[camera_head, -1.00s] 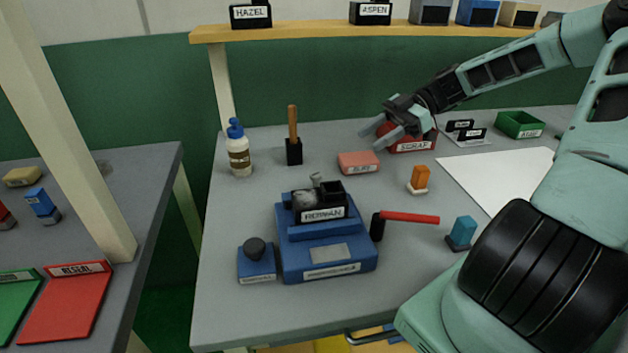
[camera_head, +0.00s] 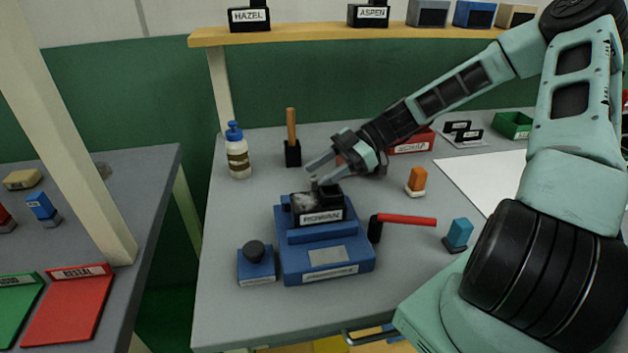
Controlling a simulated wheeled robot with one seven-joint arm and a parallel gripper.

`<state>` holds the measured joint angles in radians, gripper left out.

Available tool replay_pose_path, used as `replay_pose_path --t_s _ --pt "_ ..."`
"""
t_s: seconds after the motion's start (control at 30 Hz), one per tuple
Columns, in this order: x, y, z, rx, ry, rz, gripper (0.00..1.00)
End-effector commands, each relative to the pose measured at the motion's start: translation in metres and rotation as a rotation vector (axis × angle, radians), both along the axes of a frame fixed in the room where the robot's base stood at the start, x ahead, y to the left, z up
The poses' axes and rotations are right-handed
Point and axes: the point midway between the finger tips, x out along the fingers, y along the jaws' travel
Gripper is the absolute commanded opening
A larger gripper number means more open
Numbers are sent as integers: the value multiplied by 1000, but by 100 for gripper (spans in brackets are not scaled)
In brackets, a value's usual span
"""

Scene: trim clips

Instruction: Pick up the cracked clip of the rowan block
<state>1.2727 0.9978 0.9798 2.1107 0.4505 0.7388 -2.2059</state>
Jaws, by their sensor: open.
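The rowan block (camera_head: 322,217) is black with a white ROWAN label and sits on the blue fixture (camera_head: 325,257) in the middle of the bench. A small grey clip (camera_head: 325,189) stands at the top of the block, partly hidden by my gripper; I cannot make out a crack at this size. A pale grey patch shows on the block beside it. My gripper (camera_head: 314,171) is open and empty, just above and behind the block, with its fingers pointing left, close to the clip. I cannot tell whether they touch it.
A red-handled hammer (camera_head: 405,220) lies right of the fixture, and a blue base with a dark knob (camera_head: 256,262) sits left. A glue bottle (camera_head: 238,152) and a brush in a holder (camera_head: 292,140) stand behind. A red scrap bin (camera_head: 412,143) is at the back.

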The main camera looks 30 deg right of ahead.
Motion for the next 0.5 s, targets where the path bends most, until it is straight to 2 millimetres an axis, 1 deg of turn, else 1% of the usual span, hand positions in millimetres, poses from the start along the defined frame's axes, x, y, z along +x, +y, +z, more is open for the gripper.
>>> replay_pose_path --t_s 0.2,0.23,0.27,0.3,0.4,0.5 --pt "0 1 -1 0 0 0 48" --pt "0 1 -1 0 0 -1 45" --pt "0 1 -1 0 0 0 37" --pt "0 1 -1 0 0 -1 26" --pt "0 1 -1 0 0 -1 1" --pt "0 1 -1 0 0 -1 1"
